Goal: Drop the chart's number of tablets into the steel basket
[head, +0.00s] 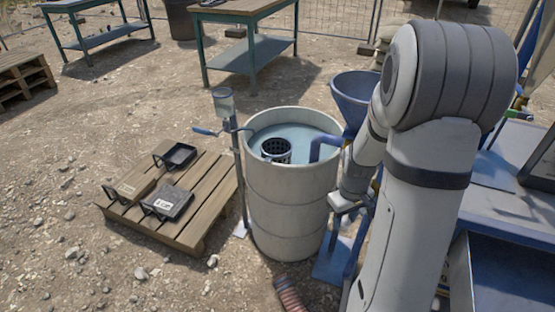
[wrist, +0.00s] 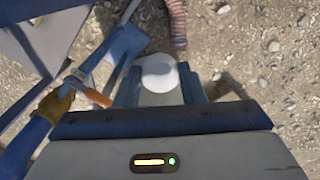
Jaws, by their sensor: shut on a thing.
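In the wrist view my gripper (wrist: 160,88) is shut on a round white tablet (wrist: 159,70), held between the two fingers. In the head view the steel basket (head: 276,151), a dark mesh cup, sits inside the rim of the round pale tank (head: 290,205), at the near left of the liquid. My arm hangs to the right of the tank, and the gripper's tips and the tablet cannot be made out there. No readable chart shows in either view.
A post with a small clear container (head: 223,103) stands left of the tank. A blue funnel (head: 355,95) and pipe are at its right rim. In the wrist view a valve with an orange handle (wrist: 90,92) is left of my gripper.

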